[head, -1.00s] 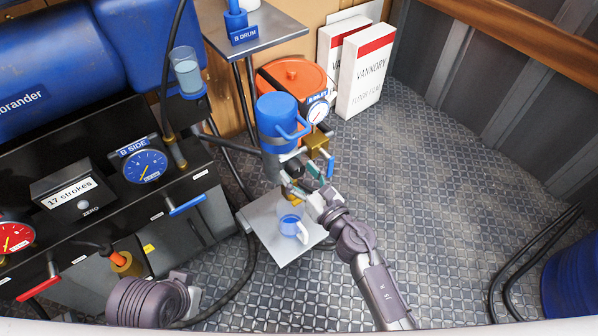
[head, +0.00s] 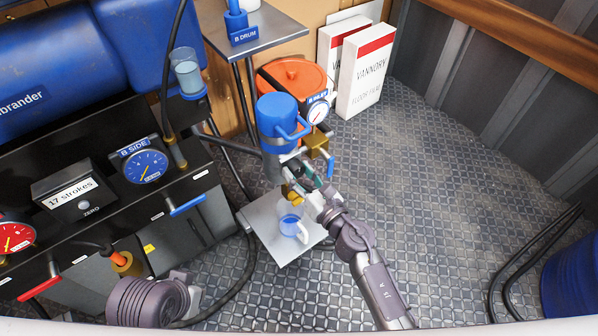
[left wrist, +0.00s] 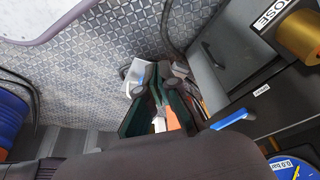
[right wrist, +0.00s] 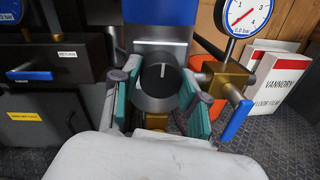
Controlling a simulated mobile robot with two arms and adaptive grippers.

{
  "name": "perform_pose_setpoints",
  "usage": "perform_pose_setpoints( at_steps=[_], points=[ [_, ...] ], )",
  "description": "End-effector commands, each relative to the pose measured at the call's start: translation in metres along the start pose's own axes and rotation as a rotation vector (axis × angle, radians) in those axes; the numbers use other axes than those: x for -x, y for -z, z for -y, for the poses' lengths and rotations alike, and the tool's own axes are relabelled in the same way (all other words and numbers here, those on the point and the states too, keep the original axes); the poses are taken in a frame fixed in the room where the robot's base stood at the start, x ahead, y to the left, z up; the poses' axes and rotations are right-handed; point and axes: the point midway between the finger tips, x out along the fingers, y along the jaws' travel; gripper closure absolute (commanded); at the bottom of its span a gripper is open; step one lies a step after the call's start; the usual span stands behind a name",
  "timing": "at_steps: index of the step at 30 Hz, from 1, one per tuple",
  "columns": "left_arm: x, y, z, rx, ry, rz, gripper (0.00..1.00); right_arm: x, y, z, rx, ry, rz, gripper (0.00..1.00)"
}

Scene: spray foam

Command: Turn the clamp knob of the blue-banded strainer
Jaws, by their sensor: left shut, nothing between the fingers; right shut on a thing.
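The blue-banded strainer (head: 275,120) stands upright in the middle of the head view, with a blue upper part and a grey lower body. Its round black clamp knob (right wrist: 158,78) faces me in the right wrist view, with a white mark near upright. My right gripper (head: 309,180) is at the strainer's lower part. In the right wrist view its teal-padded fingers (right wrist: 157,95) stand on either side of the knob, shut on it. My left arm is low at the left in the head view. My left gripper (left wrist: 155,108) shows in the left wrist view, shut and empty.
A clear cup (head: 291,225) stands on a metal plate (head: 275,252) below the strainer. A pressure gauge (right wrist: 243,15) and a brass valve with a blue lever (right wrist: 236,121) are close right of the knob. An orange-lidded drum (head: 297,73) stands behind.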

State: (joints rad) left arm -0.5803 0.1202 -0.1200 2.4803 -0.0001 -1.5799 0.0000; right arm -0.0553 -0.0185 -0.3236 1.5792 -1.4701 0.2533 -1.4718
Motion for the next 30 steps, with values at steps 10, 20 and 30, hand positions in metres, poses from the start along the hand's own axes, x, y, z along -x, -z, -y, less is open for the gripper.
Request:
perform_pose_setpoints(
  at_steps=[10, 20, 30],
  points=[
    [0.015, 0.005, 0.001, 0.000, 0.000, 0.000, 1.00, 0.000, -0.002, 0.000, -0.236, 0.002, -0.015, 0.91],
    [-0.030, 0.004, -0.001, -0.002, -0.005, 0.028, 1.00, 0.000, -0.004, 0.000, -0.550, 0.006, -0.030, 0.91],
    [-0.088, -0.011, -0.005, -0.007, -0.010, 0.059, 1.00, 0.000, -0.004, 0.000, -0.872, 0.009, -0.047, 0.91]
  ],
)
